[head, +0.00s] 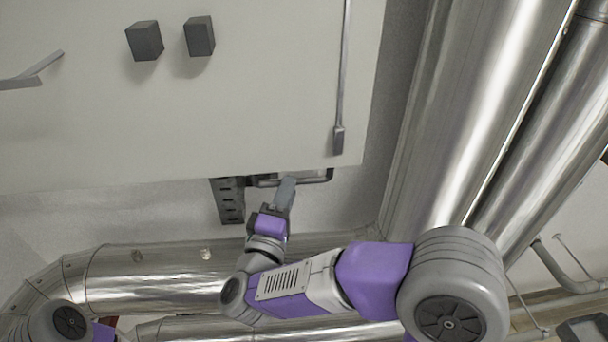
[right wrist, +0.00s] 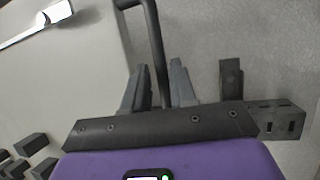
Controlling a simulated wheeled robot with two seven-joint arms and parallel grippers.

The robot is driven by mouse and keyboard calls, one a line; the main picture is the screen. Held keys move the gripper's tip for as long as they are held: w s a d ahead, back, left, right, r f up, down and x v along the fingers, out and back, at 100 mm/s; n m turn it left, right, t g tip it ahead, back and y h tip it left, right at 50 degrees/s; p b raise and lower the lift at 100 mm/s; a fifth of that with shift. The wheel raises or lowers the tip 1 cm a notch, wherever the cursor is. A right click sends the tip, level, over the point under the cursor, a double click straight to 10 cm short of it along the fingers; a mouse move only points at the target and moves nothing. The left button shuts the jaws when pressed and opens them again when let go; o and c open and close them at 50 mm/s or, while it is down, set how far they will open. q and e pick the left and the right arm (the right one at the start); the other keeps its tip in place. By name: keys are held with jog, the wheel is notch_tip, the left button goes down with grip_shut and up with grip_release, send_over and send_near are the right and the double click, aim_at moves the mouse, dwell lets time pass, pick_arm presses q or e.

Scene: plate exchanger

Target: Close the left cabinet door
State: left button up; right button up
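A large white cabinet panel (head: 230,110) fills the upper left of the head view. I cannot tell whether it is the left door, or how far open it stands. A dark bar handle (head: 322,178) shows just below the panel's lower edge, partly hidden by my gripper. My right gripper (head: 287,184) reaches up to it. In the right wrist view the dark bar (right wrist: 155,45) runs down between the two grey fingers (right wrist: 160,85) of this gripper, which stand apart with room on both sides. My left arm shows only at the lower left; its gripper is out of view.
Two dark blocks (head: 145,41) and a long thin rod (head: 342,80) sit on the panel. A slotted dark bracket (head: 229,202) is left of my right gripper. Large shiny pipes (head: 470,110) stand at the right, and another (head: 150,270) runs below.

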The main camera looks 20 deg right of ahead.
jog(key=x, duration=0.5)
grip_shut()
